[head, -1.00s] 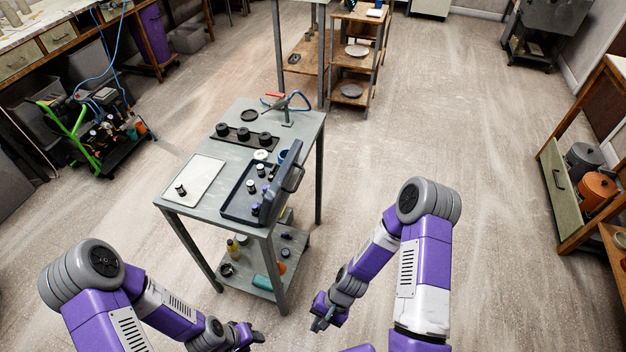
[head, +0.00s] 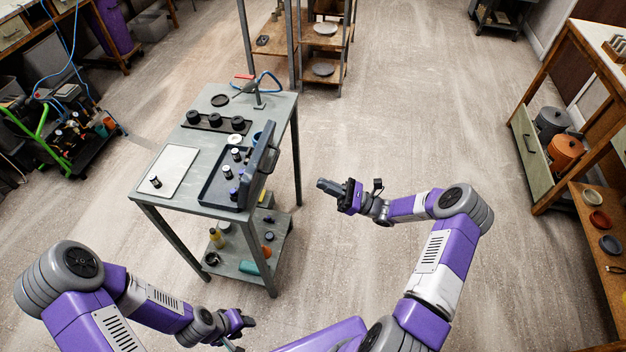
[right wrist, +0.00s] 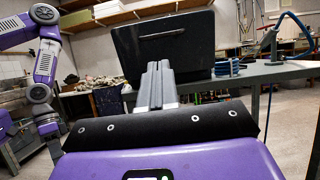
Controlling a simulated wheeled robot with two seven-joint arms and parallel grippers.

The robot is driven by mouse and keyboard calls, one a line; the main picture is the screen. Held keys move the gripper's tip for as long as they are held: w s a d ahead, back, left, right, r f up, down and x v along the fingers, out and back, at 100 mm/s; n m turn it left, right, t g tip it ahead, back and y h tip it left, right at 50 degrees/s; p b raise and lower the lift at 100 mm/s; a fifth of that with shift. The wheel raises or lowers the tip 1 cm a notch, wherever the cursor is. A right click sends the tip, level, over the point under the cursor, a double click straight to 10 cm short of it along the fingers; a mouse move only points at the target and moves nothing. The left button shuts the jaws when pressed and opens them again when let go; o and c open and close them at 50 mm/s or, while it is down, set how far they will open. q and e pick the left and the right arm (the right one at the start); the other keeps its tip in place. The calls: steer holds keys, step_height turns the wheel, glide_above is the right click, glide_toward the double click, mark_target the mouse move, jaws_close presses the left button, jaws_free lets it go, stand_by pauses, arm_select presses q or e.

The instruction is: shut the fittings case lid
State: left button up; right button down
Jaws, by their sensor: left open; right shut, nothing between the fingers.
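The fittings case (head: 209,190) lies open on the grey metal table, with several small fittings in its dark tray. Its lid (head: 262,160) stands upright along the tray's right side, with a handle on its outer face. The lid's outer face (right wrist: 166,42) also fills the upper middle of the right wrist view. My right gripper (head: 322,184) is shut and empty, to the right of the lid and apart from it, pointing toward it. My left gripper (head: 240,335) is open and empty, low in front of the table.
The table (head: 222,108) also bears a white board (head: 168,170), a dark strip with several black round pieces (head: 214,121), and a stand with a blue hose (head: 258,95). A lower shelf (head: 232,262) holds bottles and small items. The floor right of the table is clear.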

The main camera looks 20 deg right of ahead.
steer(key=b+x, duration=0.1)
steer(key=x, duration=1.1)
steer(key=shift+a+r+b, duration=0.15)
steer(key=shift+a+b, duration=0.05)
steer(key=shift+b, duration=0.1)
